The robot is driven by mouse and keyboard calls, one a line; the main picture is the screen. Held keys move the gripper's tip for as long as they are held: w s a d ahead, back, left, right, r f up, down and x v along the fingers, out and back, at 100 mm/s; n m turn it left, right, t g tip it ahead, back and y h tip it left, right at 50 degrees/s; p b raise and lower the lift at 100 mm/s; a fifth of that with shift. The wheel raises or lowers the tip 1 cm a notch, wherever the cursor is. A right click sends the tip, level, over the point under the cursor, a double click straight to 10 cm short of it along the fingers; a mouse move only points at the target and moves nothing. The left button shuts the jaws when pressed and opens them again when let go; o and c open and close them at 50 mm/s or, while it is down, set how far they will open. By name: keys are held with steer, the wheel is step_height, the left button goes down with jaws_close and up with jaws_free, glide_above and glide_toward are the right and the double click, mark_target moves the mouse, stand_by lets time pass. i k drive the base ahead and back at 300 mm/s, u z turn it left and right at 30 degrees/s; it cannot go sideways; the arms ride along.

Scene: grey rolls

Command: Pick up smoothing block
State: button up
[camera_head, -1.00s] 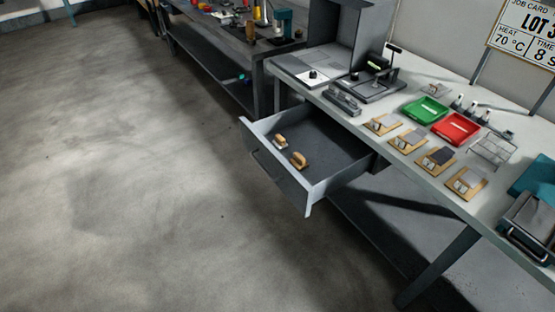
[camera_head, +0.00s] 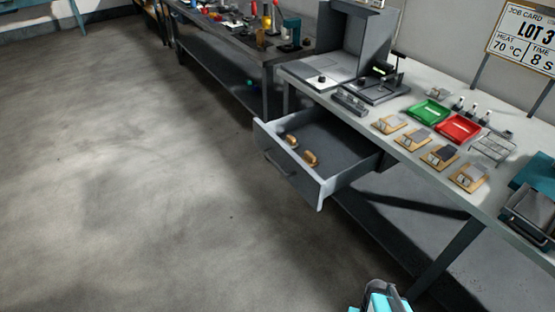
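Two small items with tan, wood-coloured tops lie in the open grey drawer (camera_head: 345,158) under the bench. One block-like item (camera_head: 291,141) is near the drawer's left front; the other (camera_head: 310,159) is a little nearer and to the right. They are too small here to tell which is the smoothing block. A cyan and dark grey part of my arm (camera_head: 381,298) shows at the bottom edge. No gripper fingers show, and it is well below and apart from the drawer.
The bench top (camera_head: 405,172) above the drawer carries a green tray (camera_head: 429,113), a red tray (camera_head: 458,129), and several wooden boards with grey pieces. A grey press-like fixture (camera_head: 380,84) stands behind. Open floor (camera_head: 150,200) lies left of the drawer.

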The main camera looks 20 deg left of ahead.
mark_target(309, 158)
steer(key=u, duration=0.7)
steer(key=k, duration=1)
steer(key=i, duration=0.95)
